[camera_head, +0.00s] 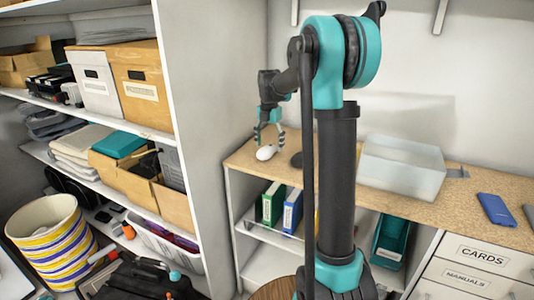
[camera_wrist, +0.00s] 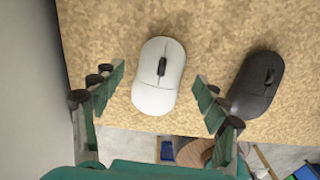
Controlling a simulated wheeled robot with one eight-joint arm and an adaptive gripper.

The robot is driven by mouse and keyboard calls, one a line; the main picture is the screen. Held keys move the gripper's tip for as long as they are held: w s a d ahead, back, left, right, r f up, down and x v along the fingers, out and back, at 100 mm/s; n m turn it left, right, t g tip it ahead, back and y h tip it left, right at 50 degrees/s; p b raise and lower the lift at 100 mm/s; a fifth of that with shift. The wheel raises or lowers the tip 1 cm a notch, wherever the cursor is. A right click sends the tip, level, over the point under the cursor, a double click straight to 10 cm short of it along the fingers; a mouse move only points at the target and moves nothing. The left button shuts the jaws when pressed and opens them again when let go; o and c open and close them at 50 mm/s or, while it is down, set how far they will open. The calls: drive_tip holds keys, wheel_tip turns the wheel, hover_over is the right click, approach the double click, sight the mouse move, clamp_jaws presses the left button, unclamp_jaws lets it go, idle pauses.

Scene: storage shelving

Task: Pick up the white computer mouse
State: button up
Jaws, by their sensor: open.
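The white computer mouse (camera_wrist: 157,92) lies on the speckled tan countertop, near its front edge. It has a dark scroll wheel. In the wrist view it sits between the two fingers of my open gripper (camera_wrist: 160,95), with a gap on each side. In the head view the white mouse (camera_head: 265,153) is just below my gripper (camera_head: 268,136), whose fingers point down. I cannot tell the exact height of the fingertips above the counter.
A black mouse (camera_wrist: 256,82) lies just right of my right finger. A translucent bin (camera_head: 402,172) and a blue object (camera_head: 496,209) stand farther right on the counter (camera_head: 440,202). A white wall (camera_wrist: 28,75) is close on the left. Binders stand on the shelf below.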

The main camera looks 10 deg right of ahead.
drive_tip(key=shift+f, duration=0.9)
drive_tip(key=c, duration=1.3)
drive_tip(key=shift+r, duration=0.15)
